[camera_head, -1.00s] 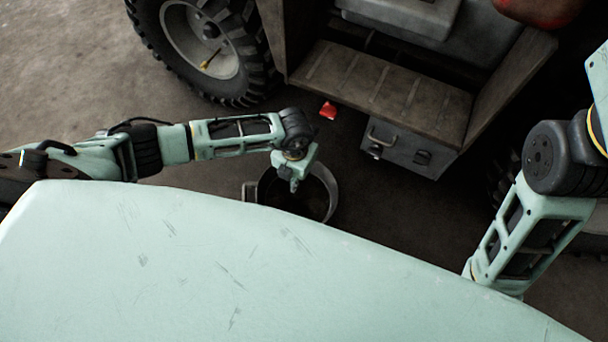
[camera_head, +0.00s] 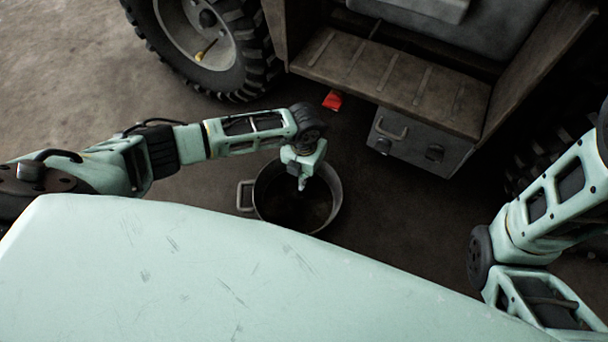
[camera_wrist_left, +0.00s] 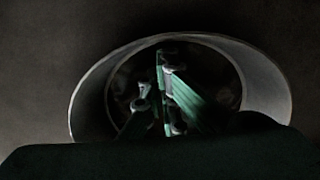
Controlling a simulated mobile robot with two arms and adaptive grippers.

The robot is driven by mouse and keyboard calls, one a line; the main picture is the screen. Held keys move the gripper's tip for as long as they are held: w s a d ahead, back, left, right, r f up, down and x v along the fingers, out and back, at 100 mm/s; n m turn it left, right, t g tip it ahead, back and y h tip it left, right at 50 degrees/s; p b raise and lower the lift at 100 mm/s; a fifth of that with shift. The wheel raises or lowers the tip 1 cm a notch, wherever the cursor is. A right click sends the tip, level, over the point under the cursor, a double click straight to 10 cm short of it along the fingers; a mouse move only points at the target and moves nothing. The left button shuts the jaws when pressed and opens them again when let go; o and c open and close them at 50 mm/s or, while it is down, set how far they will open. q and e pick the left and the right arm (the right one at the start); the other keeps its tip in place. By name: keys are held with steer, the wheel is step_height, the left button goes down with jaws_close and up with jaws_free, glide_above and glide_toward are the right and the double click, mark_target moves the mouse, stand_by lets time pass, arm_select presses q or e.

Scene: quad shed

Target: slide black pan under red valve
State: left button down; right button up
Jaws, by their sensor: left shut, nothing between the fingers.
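The black pan (camera_head: 262,208) is a round, deep pot with a loop handle on its left side. It stands on the dark floor in front of the vehicle. The red valve (camera_head: 332,101) is small and sits beyond the pan, just below the step's left end. My left gripper (camera_head: 302,184) points down over the pan's opening and is shut with nothing between the fingers. In the left wrist view the pan's rim (camera_wrist_left: 262,75) surrounds the gripper fingers (camera_wrist_left: 155,108). I cannot tell whether they touch the pan's inside. My right gripper is out of view.
A big tyre (camera_head: 243,60) stands at the upper left. A brown step (camera_head: 390,80) and a grey metal box (camera_head: 415,142) with a handle are at the upper middle. Dark floor (camera_head: 370,200) lies free right of the pan.

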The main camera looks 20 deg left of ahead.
arm_select(q)
steer(key=w+b, duration=0.1)
steer(key=w, duration=0.2)
steer(key=shift+w+d, duration=0.1)
steer(key=shift+w, duration=0.15)
steer(key=shift+s, duration=0.15)
